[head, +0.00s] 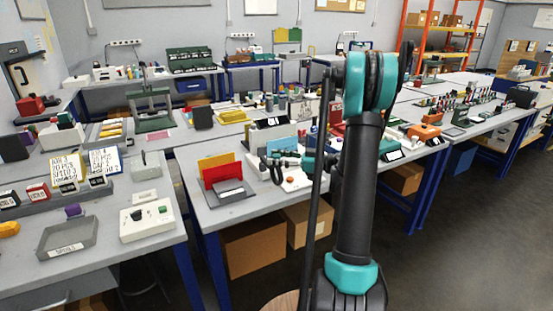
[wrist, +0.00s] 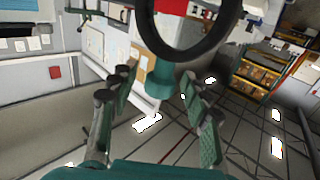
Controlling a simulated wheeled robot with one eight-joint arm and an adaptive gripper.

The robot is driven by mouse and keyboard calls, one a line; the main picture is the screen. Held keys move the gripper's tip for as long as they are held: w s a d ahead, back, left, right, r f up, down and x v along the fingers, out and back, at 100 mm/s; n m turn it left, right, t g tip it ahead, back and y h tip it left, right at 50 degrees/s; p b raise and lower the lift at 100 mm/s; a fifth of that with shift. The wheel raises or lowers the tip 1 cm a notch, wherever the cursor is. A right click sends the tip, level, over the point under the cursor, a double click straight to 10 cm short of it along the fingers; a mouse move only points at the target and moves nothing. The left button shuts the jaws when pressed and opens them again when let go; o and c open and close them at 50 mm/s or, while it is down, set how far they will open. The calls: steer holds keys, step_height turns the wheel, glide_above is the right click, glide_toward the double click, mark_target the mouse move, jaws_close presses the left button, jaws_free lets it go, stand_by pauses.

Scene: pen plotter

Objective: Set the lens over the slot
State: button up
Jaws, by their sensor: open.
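In the wrist view my gripper (wrist: 157,88) has its two fingers spread apart. A dark ring (wrist: 202,45) with a teal stub (wrist: 160,85) below it shows beyond and between the fingers; I cannot tell whether it is the lens or whether a finger touches it. In the head view my gripper (head: 270,160) is small and points left over the middle table. A dark ring-like shape (head: 277,175) is close to it, partly lost against the clutter. I cannot pick out the slot in either view.
The middle table (head: 218,212) carries a red and yellow holder (head: 222,172) at its front left. A grey tray (head: 68,237) and a white control box (head: 147,222) stand on the left table. Cardboard boxes (head: 252,247) sit underneath. Floor is free at the right.

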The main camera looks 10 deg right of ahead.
jaws_close()
stand_by(0.4)
